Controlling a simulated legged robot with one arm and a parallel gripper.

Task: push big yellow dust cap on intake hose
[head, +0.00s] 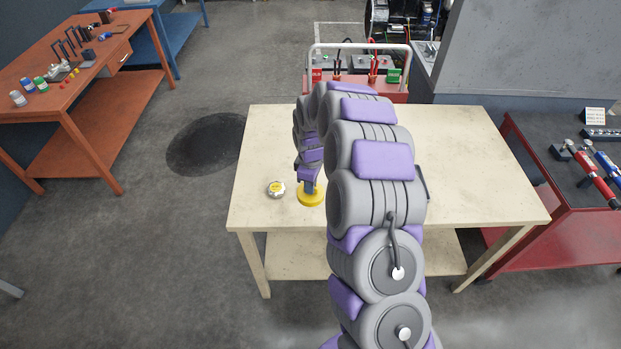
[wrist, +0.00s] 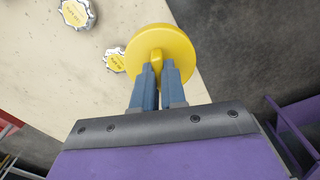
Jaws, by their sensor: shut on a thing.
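The big yellow dust cap (head: 311,196) is a round disc near the left front part of the cream table. In the wrist view the cap (wrist: 178,45) shows its raised grip tab between my fingertips. My gripper (wrist: 157,72) is shut on this tab; in the head view my gripper (head: 308,184) points down at the cap. I cannot tell whether the cap touches the tabletop. I cannot make out the intake hose in either view.
The cream table (head: 470,180) is mostly bare. A silver cap with a yellow label (head: 276,189) lies left of the dust cap; the wrist view shows two such caps. A red cart (head: 390,97) stands behind, an orange bench (head: 85,85) left, a red tool table (head: 540,205) right.

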